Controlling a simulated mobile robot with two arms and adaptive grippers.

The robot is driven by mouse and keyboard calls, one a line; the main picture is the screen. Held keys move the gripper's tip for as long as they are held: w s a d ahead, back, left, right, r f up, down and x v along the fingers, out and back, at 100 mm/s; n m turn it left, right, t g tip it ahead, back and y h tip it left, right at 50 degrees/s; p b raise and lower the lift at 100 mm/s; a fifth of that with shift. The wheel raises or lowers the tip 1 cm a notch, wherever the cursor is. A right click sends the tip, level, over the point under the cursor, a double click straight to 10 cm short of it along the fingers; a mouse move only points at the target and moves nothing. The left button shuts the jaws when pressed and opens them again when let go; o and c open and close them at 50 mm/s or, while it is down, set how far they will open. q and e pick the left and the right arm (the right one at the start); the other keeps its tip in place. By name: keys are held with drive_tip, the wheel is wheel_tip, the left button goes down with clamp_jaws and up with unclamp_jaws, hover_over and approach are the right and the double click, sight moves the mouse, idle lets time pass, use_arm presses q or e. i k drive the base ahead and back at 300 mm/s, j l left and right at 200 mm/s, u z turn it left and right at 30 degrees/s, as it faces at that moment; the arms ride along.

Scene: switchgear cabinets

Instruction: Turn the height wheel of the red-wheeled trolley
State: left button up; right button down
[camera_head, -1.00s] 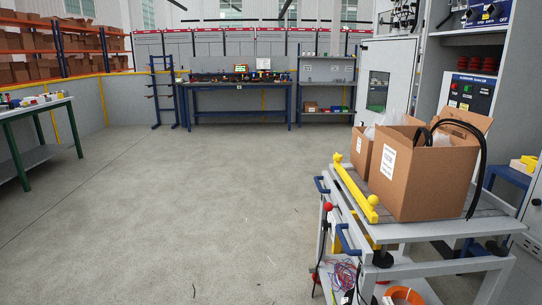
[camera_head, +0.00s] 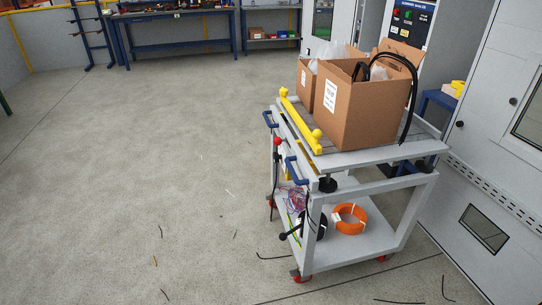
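The grey trolley (camera_head: 372,156) with red caster wheels (camera_head: 302,278) stands right of the middle, close to the cabinets. Blue handles (camera_head: 297,171) and a yellow bar (camera_head: 301,123) are along its left side. A lever with a red ball (camera_head: 277,141) stands at that side. A black crank-like part with a knob (camera_head: 284,237) sticks out low at the near left corner, and a black round part (camera_head: 327,184) sits under the top. I cannot tell which part is the height wheel. Neither of my grippers is in view.
Cardboard boxes (camera_head: 358,115) with a black hose stand on the trolley. An orange cable coil (camera_head: 349,219) lies on its lower shelf. Grey cabinets (camera_head: 480,170) close off the right. Small cable scraps lie on the floor. The floor to the left is open, up to a workbench (camera_head: 180,33).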

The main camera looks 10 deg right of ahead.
sight(276, 157)
drive_tip(key=i+j+z, duration=0.2)
drive_tip(key=z, duration=0.4)
drive_tip(key=i+j+z, duration=0.1)
drive_tip(key=j, duration=0.25)
drive_tip(key=i+j+z, duration=0.1)
drive_tip(key=i+j, duration=0.15)
drive_tip(key=i+j+z, duration=0.15)
drive_tip(key=j, duration=0.3)
drive_tip(key=i+j+z, duration=0.1)
drive_tip(key=j, duration=0.25)
drive_tip(key=i+j+z, duration=0.1)
drive_tip(key=j, duration=0.3)
drive_tip(key=i+j+z, duration=0.1)
drive_tip(key=j, duration=0.3)
drive_tip(key=i+l, duration=0.05)
drive_tip(key=i, duration=0.05)
